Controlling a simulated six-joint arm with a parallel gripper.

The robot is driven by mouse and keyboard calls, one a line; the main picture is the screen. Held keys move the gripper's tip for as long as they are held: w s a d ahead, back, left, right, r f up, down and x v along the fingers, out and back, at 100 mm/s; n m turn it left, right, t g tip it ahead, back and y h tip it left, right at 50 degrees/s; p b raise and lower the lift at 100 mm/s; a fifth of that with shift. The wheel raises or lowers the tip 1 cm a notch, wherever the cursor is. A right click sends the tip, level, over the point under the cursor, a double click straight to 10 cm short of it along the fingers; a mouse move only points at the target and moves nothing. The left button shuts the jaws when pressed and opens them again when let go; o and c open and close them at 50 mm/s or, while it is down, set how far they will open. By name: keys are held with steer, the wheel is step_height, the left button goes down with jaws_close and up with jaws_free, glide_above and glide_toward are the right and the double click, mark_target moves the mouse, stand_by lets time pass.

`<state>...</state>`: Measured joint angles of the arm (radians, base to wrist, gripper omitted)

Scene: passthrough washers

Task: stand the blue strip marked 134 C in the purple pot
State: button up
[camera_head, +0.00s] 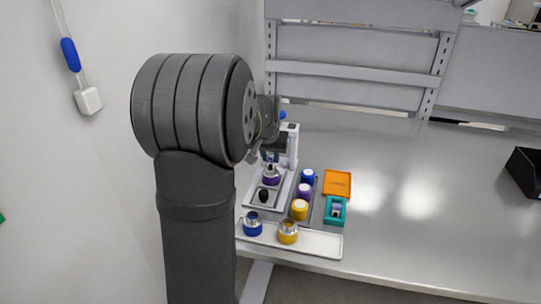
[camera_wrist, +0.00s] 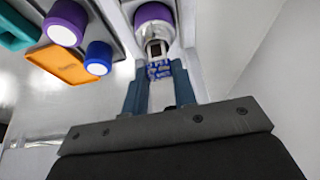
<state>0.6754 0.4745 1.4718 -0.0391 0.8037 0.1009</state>
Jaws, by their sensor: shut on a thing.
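The purple pot (camera_head: 271,179) with a metal neck stands on the white device in the head view. In the wrist view it is at the top centre (camera_wrist: 153,13), just beyond my fingertips. My gripper (camera_wrist: 158,78) is shut on a small blue and pale patterned piece, which appears to be the blue strip (camera_wrist: 159,70). The strip lies in line with the pot's metal neck. I cannot tell whether its end is inside the neck or just above it, and its marking is not readable. My arm hides most of the gripper in the head view.
Blue (camera_head: 307,177), purple (camera_head: 304,190) and yellow (camera_head: 299,209) white-topped jars stand right of the pot. Beside them are an orange tray (camera_head: 337,184) and a teal holder (camera_head: 336,217). A blue pot (camera_head: 253,228) and yellow pot (camera_head: 287,236) stand in front. The table's right is largely clear.

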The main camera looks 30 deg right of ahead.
steer(key=shift+f, duration=0.1)
steer(key=shift+f, duration=0.6)
stand_by(0.3)
steer(key=o, duration=1.4)
steer(key=shift+o, duration=0.2)
steer(key=shift+r, duration=0.1)
steer(key=shift+r, duration=3.95)
steer(key=shift+f, duration=3.85)
